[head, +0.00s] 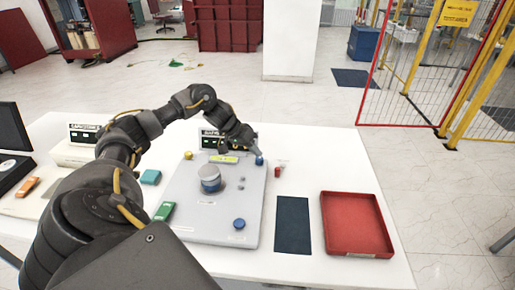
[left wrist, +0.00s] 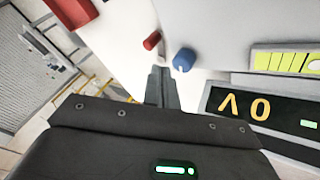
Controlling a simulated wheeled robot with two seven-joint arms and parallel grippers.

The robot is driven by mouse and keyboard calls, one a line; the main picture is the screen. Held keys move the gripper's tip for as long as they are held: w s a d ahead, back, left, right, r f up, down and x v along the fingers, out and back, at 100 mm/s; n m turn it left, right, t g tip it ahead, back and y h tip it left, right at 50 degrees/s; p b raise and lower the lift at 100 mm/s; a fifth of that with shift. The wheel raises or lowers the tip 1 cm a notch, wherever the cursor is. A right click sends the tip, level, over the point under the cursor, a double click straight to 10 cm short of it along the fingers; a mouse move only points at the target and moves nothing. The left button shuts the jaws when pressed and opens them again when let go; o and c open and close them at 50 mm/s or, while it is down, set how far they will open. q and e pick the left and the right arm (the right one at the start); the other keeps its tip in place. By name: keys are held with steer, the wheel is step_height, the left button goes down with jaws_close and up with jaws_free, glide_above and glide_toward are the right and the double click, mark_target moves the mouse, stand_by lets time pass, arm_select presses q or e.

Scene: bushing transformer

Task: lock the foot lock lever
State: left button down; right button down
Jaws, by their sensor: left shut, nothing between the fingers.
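The grey base plate (head: 190,215) lies on the white table, with a blue knob (head: 259,160) at its far right corner. This blue knob also shows in the left wrist view (left wrist: 183,60). A small red piece (head: 277,171) stands just right of the plate; the left wrist view shows it too (left wrist: 152,41). I cannot tell which part is the foot lock lever. My left gripper (head: 257,150) is shut and empty, its tips close beside the blue knob (left wrist: 160,72). Whether they touch it is unclear. My right gripper is out of view.
A black meter display (head: 211,140) stands behind. A dark mat (head: 293,225) and a red tray (head: 357,225) lie to the right, the tray empty.

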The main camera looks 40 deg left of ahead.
mark_target(266, 167)
arm_select(q)
steer(key=p+x, duration=0.1)
steer(key=x, duration=0.5)
steer(key=shift+w+d+f+p, duration=0.2)
steer(key=shift+f+p, duration=0.05)
steer(key=shift+p, duration=0.05)
steer(key=shift+w+d+f, duration=0.2)
steer(key=shift+w+f, duration=0.05)
steer(key=shift+f, duration=0.25)
